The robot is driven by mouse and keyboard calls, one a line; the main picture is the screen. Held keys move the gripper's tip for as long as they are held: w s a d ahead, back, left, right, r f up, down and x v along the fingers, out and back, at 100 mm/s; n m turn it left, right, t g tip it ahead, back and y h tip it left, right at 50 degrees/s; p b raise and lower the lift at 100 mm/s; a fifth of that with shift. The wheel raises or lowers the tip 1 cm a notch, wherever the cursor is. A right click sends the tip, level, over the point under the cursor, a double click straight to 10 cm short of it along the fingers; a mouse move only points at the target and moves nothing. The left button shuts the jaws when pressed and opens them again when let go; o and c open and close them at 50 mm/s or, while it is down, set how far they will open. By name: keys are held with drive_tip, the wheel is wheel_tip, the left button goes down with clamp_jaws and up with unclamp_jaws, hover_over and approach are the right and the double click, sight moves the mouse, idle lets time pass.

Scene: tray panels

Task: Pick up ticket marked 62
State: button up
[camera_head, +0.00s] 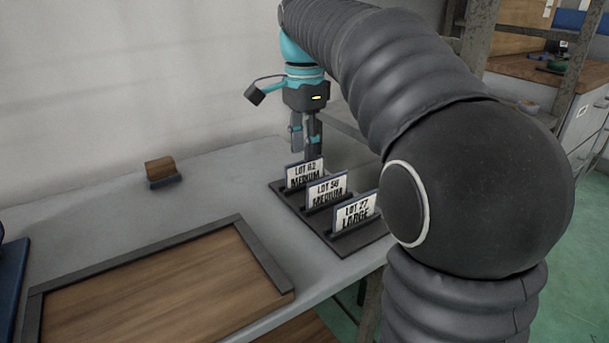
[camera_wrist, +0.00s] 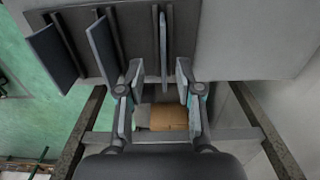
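The ticket marked 62 (camera_head: 304,174), a white card reading "LOT 62 MEDIUM", stands upright in the farthest slot of a dark rack (camera_head: 345,246). My gripper (camera_head: 305,152) points down just above and behind this card. In the wrist view my gripper (camera_wrist: 158,78) is open and empty, its two fingers apart. The card shows there nearly edge-on (camera_wrist: 163,50), in line with the gap between the fingers. I cannot tell whether the fingers reach past its top edge.
Cards reading LOT 56 (camera_head: 326,190) and LOT 27 (camera_head: 355,213) stand in the nearer slots. A wooden tray with dark edging (camera_head: 160,290) lies at the front left. A small brown block on a dark base (camera_head: 160,170) sits farther back. The grey table between is clear.

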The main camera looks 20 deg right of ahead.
sight(305, 173)
drive_tip(key=f, duration=0.4)
drive_tip(key=shift+w+d+f+b, duration=0.2)
drive_tip(key=shift+w+f+b, duration=0.1)
drive_tip(key=shift+b, duration=0.1)
drive_tip(key=shift+r, duration=0.1)
clamp_jaws()
